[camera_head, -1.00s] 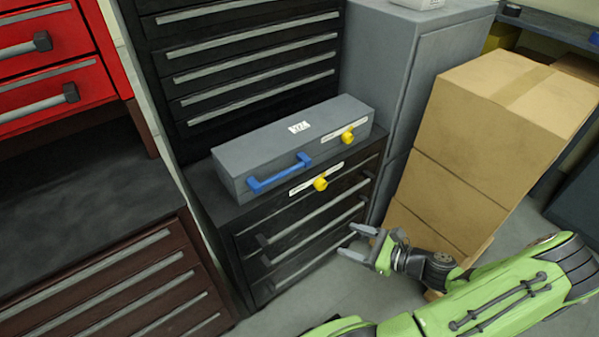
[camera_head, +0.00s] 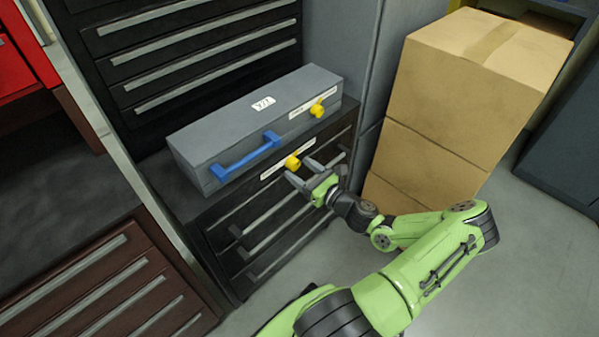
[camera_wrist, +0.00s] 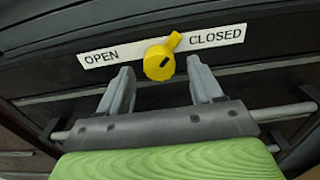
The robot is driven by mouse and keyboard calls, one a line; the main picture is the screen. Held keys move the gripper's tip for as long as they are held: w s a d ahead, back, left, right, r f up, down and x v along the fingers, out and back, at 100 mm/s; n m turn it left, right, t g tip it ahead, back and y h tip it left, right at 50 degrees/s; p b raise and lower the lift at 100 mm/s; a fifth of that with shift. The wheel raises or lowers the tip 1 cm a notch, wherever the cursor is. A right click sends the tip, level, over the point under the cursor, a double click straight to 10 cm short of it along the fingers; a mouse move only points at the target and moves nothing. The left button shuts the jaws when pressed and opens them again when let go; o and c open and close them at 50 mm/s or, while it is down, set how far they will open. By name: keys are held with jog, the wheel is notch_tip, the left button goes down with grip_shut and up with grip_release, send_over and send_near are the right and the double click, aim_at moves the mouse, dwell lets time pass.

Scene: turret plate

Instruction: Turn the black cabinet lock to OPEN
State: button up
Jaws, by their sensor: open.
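The black cabinet (camera_head: 268,215) stands below the grey toolbox. Its yellow lock knob (camera_head: 292,162) is on the upper front, on a white label strip. In the wrist view the yellow lock knob (camera_wrist: 160,62) sits between the words OPEN, on the left, and CLOSED, on the right. Its pointer tab tilts up and right, toward CLOSED. My gripper (camera_head: 299,172) is open and empty in front of the cabinet, close to the knob. In the wrist view my gripper's fingers (camera_wrist: 160,85) stand on either side below the knob, apart from it.
A grey toolbox (camera_head: 250,125) with a blue handle (camera_head: 247,157) and its own yellow knob (camera_head: 317,110) rests on the cabinet. Drawer handle bars (camera_wrist: 285,112) run below the lock. Stacked cardboard boxes (camera_head: 440,130) stand to the right. Floor is free at the lower right.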

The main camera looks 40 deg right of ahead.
jog(key=shift+w, duration=0.55)
jog(key=c, duration=1.1)
jog(key=shift+o, duration=0.2)
jog(key=shift+n, duration=0.3)
jog(key=n+p, duration=0.1)
jog(key=n, duration=0.2)
jog(key=shift+n, duration=0.4)
jog(key=n, duration=0.4)
jog(key=shift+n, duration=0.3)
jog(key=n, duration=0.8)
jog(key=shift+d+n+b, duration=0.1)
jog(key=shift+n+b, duration=0.2)
jog(key=shift+b, duration=0.05)
jog(key=shift+n, duration=0.3)
